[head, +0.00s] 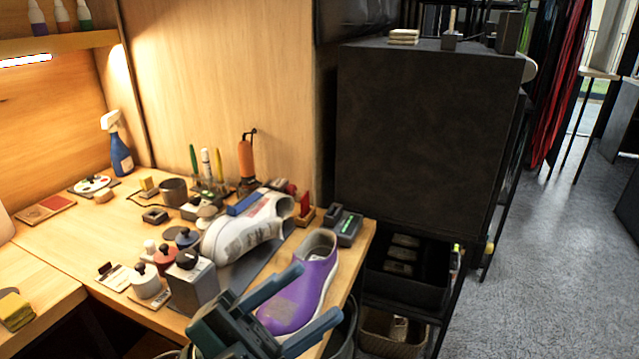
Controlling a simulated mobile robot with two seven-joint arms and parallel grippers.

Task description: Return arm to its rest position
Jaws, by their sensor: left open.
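My left gripper (305,309) is open at the bottom middle of the head view, over the front edge of the wooden table (112,232). Its two fingers are apart, and a purple sneaker (290,302) shows behind and between them. I cannot tell whether the fingers touch the sneaker. A white and grey sneaker (236,236) lies further back on the table, with a blue block (244,203) on it. My right gripper is not in view.
Several small jars with red and dark tops, a grey box (194,287) and a blue spray bottle (119,152) crowd the table. A large dark cabinet (425,140) stands at the back right. Open grey floor (540,260) lies to the right.

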